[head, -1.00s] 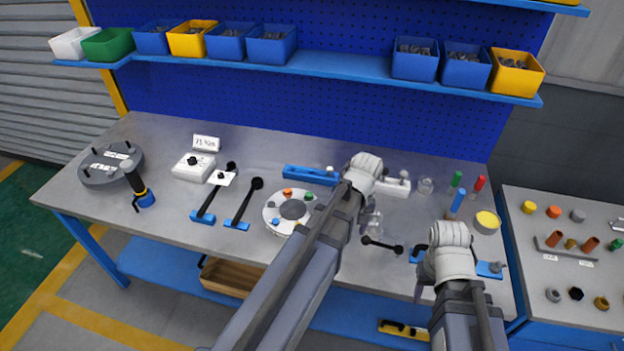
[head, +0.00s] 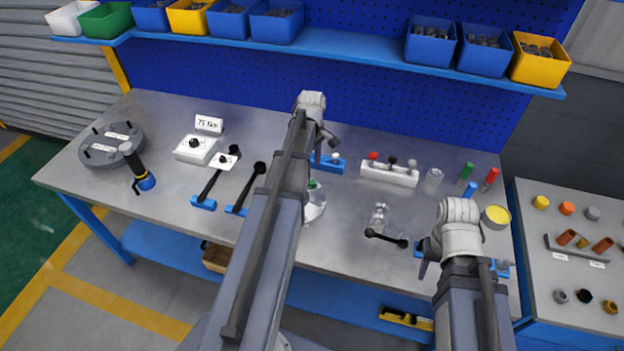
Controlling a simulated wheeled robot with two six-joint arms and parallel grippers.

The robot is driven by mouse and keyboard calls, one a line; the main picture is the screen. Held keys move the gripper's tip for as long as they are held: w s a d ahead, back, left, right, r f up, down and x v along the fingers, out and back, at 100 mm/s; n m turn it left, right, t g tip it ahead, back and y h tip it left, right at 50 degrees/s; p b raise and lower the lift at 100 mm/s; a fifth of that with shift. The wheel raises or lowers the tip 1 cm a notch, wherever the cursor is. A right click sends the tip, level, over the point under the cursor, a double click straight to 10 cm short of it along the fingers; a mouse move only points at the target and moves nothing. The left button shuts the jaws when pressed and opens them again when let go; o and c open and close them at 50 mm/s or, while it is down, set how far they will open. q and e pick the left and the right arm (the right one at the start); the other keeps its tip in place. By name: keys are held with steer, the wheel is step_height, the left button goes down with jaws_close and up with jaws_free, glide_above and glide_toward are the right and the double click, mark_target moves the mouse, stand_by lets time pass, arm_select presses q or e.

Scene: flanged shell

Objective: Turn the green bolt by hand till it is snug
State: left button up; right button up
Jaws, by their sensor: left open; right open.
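The green bolt (head: 313,184) shows as a small green head on the rim of the round pale flanged shell (head: 316,207). My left arm crosses in front of the shell, hiding its middle and left side and the other coloured bolts. My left gripper (head: 328,142) is open, beyond the bolt toward the back of the bench and apart from it; its fingers are partly hidden by the arm. My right gripper (head: 424,268) is open over the front right of the bench, pointing down, near a blue tool bar; nothing shows in it.
A blue holder (head: 329,162) lies behind the shell, with a white rack of coloured knobs (head: 389,174) right of it. A clear bottle (head: 378,216) and black double-ended tool (head: 386,238) are to the right. Black-handled tools (head: 250,188) lie left. A shelf of bins overhangs the back.

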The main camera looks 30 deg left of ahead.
mark_target(312, 182)
arm_select(q)
step_height(312, 182, down, 7)
steer(key=b, duration=0.5)
steer(key=shift+r+b, duration=0.2)
steer(key=shift+b, duration=0.2)
steer(key=shift+r, duration=0.1)
jaws_close()
